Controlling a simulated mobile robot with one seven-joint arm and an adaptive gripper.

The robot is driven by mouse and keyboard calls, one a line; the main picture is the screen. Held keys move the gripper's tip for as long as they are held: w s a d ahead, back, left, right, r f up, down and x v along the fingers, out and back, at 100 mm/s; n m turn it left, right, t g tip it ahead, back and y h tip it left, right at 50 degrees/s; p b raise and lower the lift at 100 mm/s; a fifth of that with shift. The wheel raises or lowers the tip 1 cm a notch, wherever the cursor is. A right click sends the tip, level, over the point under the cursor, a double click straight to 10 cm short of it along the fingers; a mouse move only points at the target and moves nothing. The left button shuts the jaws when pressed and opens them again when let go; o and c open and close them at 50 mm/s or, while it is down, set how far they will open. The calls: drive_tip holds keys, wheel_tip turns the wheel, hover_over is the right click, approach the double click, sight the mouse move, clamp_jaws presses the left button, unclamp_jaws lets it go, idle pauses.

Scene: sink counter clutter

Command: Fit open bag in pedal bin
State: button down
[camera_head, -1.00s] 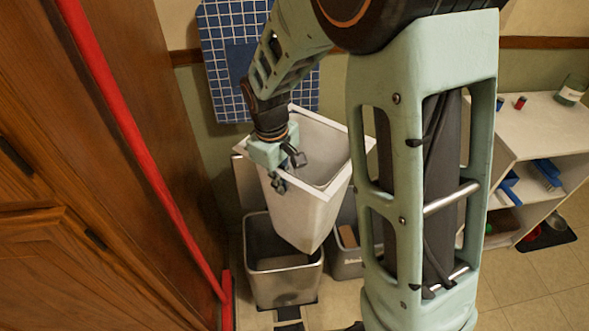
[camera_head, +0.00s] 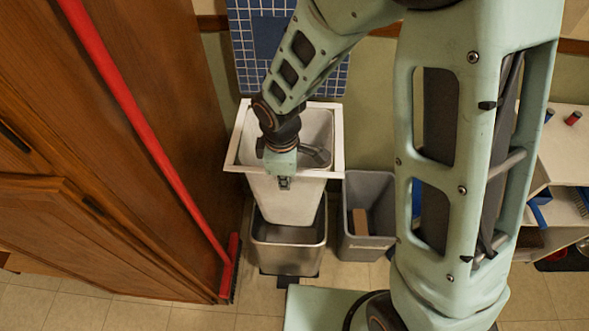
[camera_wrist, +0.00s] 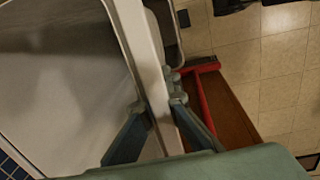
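A white open bag (camera_head: 287,198), stiff and tapered with a wide square rim, hangs upright in the head view. It also shows in the wrist view (camera_wrist: 60,85). My gripper (camera_head: 285,182) is shut on the near rim; in the wrist view its fingers (camera_wrist: 158,106) lie on either side of the rim. The grey metal pedal bin (camera_head: 287,260) stands open on the floor below. The bag's lower end overlaps the bin's opening and looks to be at or just inside it; the exact depth cannot be told.
A second grey bin (camera_head: 370,240) with a brown item inside stands close on the right. A red broom (camera_head: 150,140) leans along the wooden cabinet (camera_head: 60,225) on the left. A blue tiled panel (camera_head: 245,50) is behind. White shelves (camera_head: 565,150) are at far right.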

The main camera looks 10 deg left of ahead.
wheel_tip(320, 180, down, 36)
drive_tip(key=b, duration=2.8)
drive_tip(key=shift+b, duration=0.4)
drive_tip(key=c, duration=2.7)
unclamp_jaws()
drive_tip(key=o, duration=0.6)
drive_tip(key=shift+s, duration=0.1)
drive_tip(key=r, duration=0.8)
drive_tip(key=s+r, duration=0.1)
drive_tip(key=r, duration=0.3)
